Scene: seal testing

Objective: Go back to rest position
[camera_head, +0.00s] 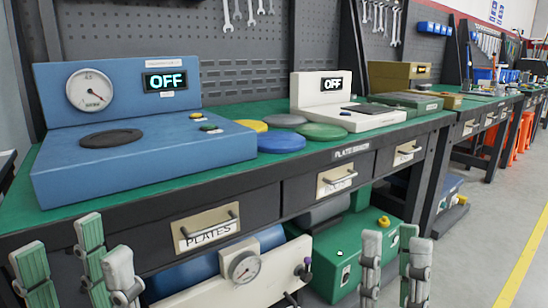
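The task names no object, only my arms. My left gripper (80,246) is at the lower left, in front of the workbench. Its green and grey fingers point up and stand apart, with nothing between them. My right gripper (395,242) is at the bottom right of centre, in front of the green machine under the bench. Its fingers also point up, stand apart and hold nothing. Both grippers appear below the bench top in the picture. The lower parts of both grippers are cut off by the frame.
The green-topped workbench (22,205) carries a blue testing machine (150,165) reading OFF, a white scale (375,120) reading OFF, and several coloured plates (282,142). Drawers (207,228) line its front. A white gauge panel (215,290) and green machine (335,255) stand below. Floor (495,215) is clear at right.

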